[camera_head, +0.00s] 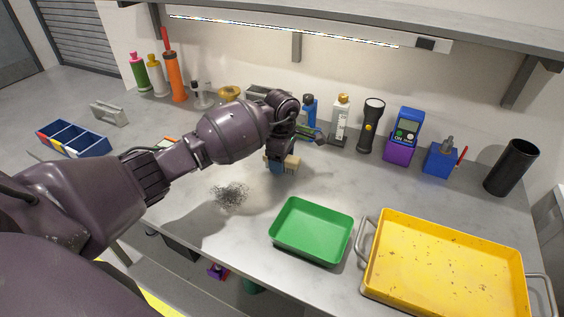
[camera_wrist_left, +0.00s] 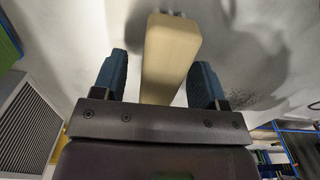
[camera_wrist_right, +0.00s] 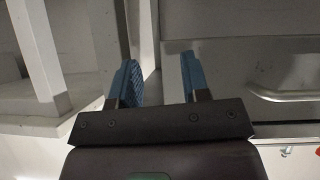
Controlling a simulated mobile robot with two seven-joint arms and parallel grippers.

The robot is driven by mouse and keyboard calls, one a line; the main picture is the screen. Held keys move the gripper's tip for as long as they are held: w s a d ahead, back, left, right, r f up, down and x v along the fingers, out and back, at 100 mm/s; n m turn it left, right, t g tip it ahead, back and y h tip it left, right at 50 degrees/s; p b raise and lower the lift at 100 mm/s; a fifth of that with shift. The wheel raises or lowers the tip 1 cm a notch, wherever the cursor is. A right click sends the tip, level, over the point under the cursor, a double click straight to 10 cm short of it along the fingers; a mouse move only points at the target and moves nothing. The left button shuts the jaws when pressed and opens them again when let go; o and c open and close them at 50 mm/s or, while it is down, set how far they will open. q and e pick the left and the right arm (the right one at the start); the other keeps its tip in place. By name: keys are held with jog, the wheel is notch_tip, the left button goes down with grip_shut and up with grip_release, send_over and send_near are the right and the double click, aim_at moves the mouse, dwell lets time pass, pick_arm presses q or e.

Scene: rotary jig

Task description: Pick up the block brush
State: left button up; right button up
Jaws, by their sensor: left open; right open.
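The block brush (camera_wrist_left: 170,50) is a pale wooden block with dark bristle tips just showing at its far end in the left wrist view. In the head view part of its tan block (camera_head: 291,163) shows beside my left gripper (camera_head: 277,163), on or close above the bench. In the left wrist view my left gripper (camera_wrist_left: 158,76) is open, with one blue finger on each side of the block and gaps visible. The arm hides much of the brush in the head view. My right gripper (camera_wrist_right: 158,78) is open and empty in its wrist view, away from the brush.
A heap of dark shavings (camera_head: 231,195) lies left of the brush. A green tray (camera_head: 274,231) and a yellow tray (camera_head: 378,238) with specks stand to the right. Bottles, a flashlight (camera_head: 371,125) and a blue-purple meter (camera_head: 403,135) line the back. A blue bin (camera_head: 73,138) stands left.

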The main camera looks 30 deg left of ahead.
pick_arm(q)
jog(key=shift+f, duration=0.1)
jog(key=c, duration=1)
notch_tip(320, 180, up, 20)
jog(key=shift+r+p, duration=0.1)
jog(key=shift+p, duration=0.6)
jog(key=shift+c, duration=0.2)
